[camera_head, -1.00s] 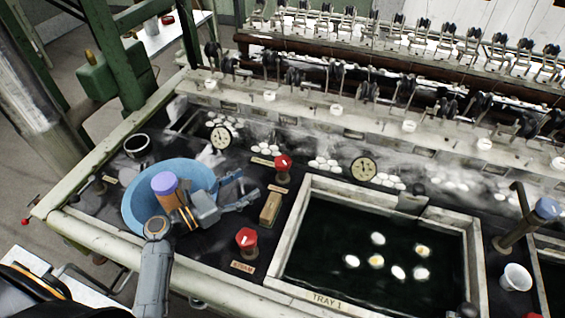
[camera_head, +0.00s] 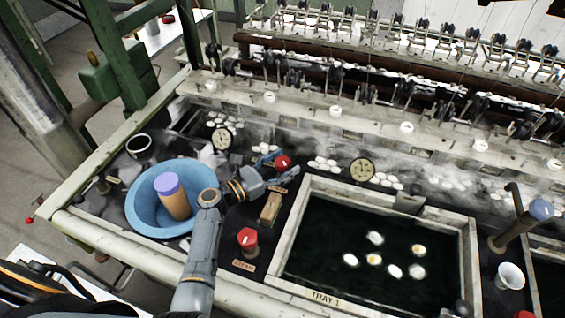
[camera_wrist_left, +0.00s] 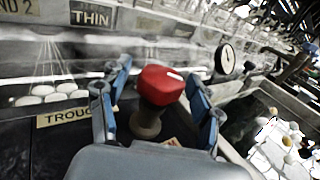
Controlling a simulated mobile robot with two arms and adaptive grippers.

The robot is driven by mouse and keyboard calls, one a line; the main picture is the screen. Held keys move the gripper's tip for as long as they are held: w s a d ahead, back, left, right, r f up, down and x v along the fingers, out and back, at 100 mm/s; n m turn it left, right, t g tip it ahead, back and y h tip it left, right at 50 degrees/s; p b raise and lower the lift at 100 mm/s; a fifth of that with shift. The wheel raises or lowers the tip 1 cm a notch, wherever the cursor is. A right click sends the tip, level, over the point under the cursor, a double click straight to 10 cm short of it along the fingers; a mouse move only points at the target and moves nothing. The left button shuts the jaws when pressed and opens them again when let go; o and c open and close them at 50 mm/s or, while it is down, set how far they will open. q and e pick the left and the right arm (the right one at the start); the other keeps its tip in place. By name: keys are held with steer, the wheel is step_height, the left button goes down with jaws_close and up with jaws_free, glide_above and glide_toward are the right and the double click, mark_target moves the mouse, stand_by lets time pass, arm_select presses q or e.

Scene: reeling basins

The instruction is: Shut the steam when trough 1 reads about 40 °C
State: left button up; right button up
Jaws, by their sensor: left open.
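My left gripper (camera_head: 272,166) is open at the upper red knob (camera_head: 283,162). In the left wrist view the gripper's two blue fingers (camera_wrist_left: 158,76) stand apart on either side of this red knob (camera_wrist_left: 162,86); I cannot tell whether they touch it. A second red knob (camera_head: 247,237) stands nearer the front edge, with a plate reading STEAM (camera_head: 243,266) before it. Two round dials show, a left dial (camera_head: 221,138) and a right dial (camera_head: 362,169); their readings are too small to tell. A plate starting "TROUG" (camera_wrist_left: 75,116) is partly hidden by the left finger. My right gripper is not in view.
A blue basin (camera_head: 137,205) holding a purple-topped tan cylinder (camera_head: 172,198) stands left of the gripper. Tray 1 (camera_head: 330,297), with dark water and several cocoons, is on the right. Steam hangs over the troughs behind.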

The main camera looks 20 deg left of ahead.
arm_select(q)
steer(key=shift+c, duration=0.5)
steer(key=c, duration=1.1)
steer(key=m+g+h+b, duration=0.1)
steer(key=m+g+h, duration=0.1)
steer(key=m+g+h+b, duration=0.1)
steer(key=g+h+b, duration=0.1)
steer(key=shift+w+a+f+m+b, duration=0.1)
steer(key=shift+f+m+b, duration=0.1)
steer(key=shift+m+b, duration=0.15)
steer(key=m+g+h+b, duration=0.2)
steer(key=m+g+b, duration=0.1)
steer(key=g, duration=0.1)
steer(key=shift+r+m+g+h+b, duration=0.2)
steer(key=shift+m+g+h+b, duration=0.4)
steer(key=shift+m+g+b, duration=0.7)
steer(key=shift+n, duration=0.35)
steer(key=o, duration=1.2)
